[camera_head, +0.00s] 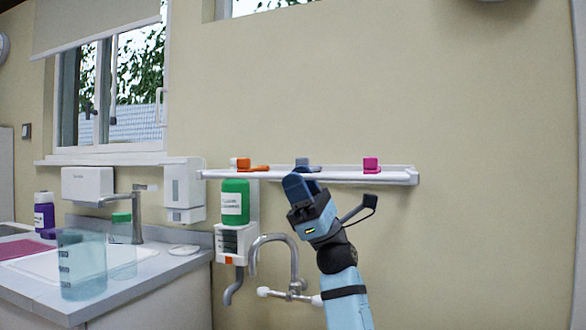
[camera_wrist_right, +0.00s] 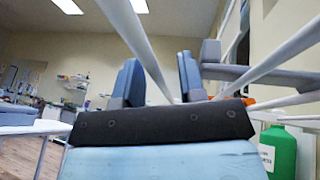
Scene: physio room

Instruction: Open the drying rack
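The drying rack (camera_head: 235,174) is a long white wall-mounted rail, seen nearly edge-on in the head view. In the right wrist view its white rods (camera_wrist_right: 136,30) run close past the camera. My right gripper (camera_head: 299,184) is up at the rack's front edge, near its middle. In the wrist view its two blue fingers (camera_wrist_right: 160,82) stand apart, and one white rod appears to pass between them. I cannot tell whether they touch it. My left gripper is in neither view.
Orange (camera_head: 243,164), grey (camera_head: 303,164) and pink (camera_head: 371,165) pieces sit along the rack. A sink counter (camera_head: 165,275) stands at left. The wall to the right is bare.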

